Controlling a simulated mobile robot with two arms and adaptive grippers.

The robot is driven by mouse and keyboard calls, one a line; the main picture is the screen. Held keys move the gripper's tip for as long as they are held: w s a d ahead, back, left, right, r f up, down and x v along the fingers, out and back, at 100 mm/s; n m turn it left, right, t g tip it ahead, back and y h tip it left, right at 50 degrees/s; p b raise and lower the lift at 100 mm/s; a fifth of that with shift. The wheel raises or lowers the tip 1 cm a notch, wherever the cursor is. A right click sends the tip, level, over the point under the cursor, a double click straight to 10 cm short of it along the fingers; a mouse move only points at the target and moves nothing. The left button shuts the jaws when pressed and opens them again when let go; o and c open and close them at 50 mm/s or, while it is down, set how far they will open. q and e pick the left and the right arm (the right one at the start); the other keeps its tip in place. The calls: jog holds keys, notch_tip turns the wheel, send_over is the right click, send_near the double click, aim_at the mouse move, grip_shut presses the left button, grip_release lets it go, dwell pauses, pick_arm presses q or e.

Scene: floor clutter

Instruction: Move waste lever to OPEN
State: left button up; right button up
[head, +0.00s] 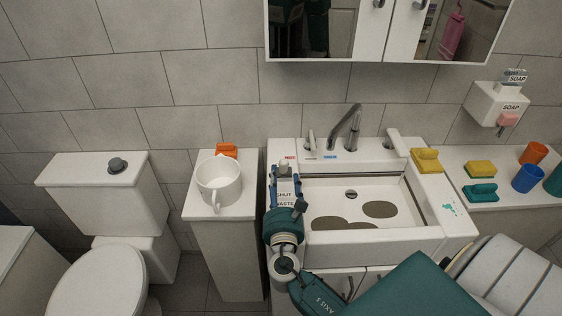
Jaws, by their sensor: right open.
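The white sink (430,233) has a plate on its left rim with the words SHUT and WASTE (284,194). A small pale knob (284,168) shows above these words and seems to be the waste lever; its base is hard to make out. My right gripper (285,177) comes up from below over this rim. Its two blue fingers are open, one on each side of the plate and knob. I cannot tell whether they touch anything. The drain (351,194) shows in the basin. My left gripper is not in view.
A tap (347,128) and two white handles stand behind the basin. Left, a narrow cabinet (195,208) holds a white mug (218,182) and an orange sponge (227,150). Right, sponges and cups (527,178) crowd the counter. Brown patches (379,209) mark the basin.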

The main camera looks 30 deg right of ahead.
aim_at(281, 168)
jog(key=x, duration=0.5)
jog(key=shift+w+p, duration=0.15)
jog(key=shift+p, duration=0.15)
jog(key=shift+x, duration=0.9)
jog(key=shift+f, duration=0.1)
jog(key=shift+d, duration=0.1)
jog(key=c, duration=1.2)
grip_shut()
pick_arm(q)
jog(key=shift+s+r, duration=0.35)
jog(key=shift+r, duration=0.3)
pick_arm(e)
jog(key=shift+w, duration=0.1)
